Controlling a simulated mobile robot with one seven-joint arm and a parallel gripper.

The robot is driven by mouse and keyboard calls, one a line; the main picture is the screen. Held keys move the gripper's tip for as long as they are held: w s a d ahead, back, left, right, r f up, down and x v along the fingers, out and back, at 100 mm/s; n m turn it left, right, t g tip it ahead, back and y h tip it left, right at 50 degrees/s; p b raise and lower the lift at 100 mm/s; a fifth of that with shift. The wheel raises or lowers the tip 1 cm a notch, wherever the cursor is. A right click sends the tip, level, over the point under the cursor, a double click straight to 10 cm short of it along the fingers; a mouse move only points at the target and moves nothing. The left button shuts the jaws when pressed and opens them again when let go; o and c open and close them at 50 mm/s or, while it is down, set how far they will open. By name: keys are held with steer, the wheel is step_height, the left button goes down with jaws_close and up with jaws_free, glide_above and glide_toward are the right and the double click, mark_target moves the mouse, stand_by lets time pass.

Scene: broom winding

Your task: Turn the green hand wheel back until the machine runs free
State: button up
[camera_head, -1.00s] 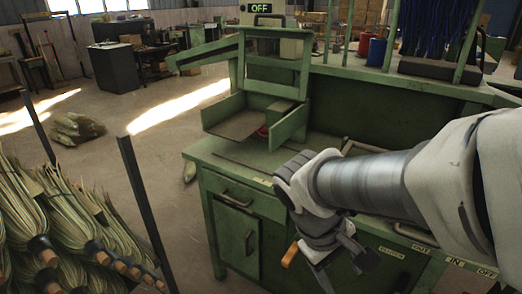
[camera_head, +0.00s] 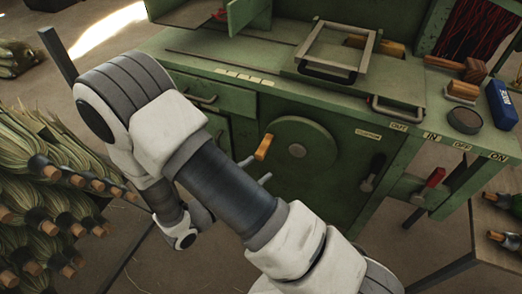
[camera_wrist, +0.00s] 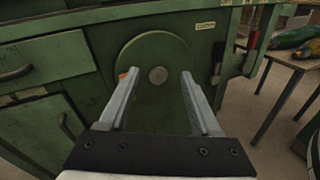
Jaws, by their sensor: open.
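The green hand wheel (camera_head: 315,151) is a round disc with a pale hub on the green machine's front panel. Its orange handle (camera_head: 264,147) sticks out at the wheel's left edge. In the wrist view the wheel (camera_wrist: 158,52) is straight ahead, hub between the fingers. My gripper (camera_wrist: 159,75) is open with nothing between its fingers. The handle (camera_wrist: 122,75) shows only as a sliver behind the left finger; whether they touch cannot be told. In the head view my forearm hides most of the gripper; only grey fingertips (camera_head: 257,170) show just below the handle.
A black lever (camera_head: 372,172) and a red-handled lever (camera_head: 430,183) are right of the wheel. A drawer (camera_head: 205,92) is at left. Broom bundles (camera_head: 45,200) are stacked at left. A side table (camera_head: 490,205) stands at right.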

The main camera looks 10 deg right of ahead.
mark_target(262, 148)
steer(key=a+f+n+t+y+b, duration=0.1)
steer(key=a+f+n+t+y, duration=0.2)
steer(key=a+f+n+t, duration=0.45)
steer(key=w+d+g, duration=0.1)
steer(key=w+d, duration=0.3)
steer(key=w+d+m+b, duration=0.1)
steer(key=w+d, duration=0.3)
steer(key=w, duration=0.1)
steer(key=w+d+f+g+b, duration=0.1)
steer(key=w+d, duration=0.3)
steer(key=w, duration=0.1)
steer(key=shift+d+m+g, duration=0.25)
steer(key=shift+d+g, duration=0.1)
steer(key=shift+d, duration=0.05)
steer(key=shift+s, duration=0.1)
jaws_close()
stand_by(0.4)
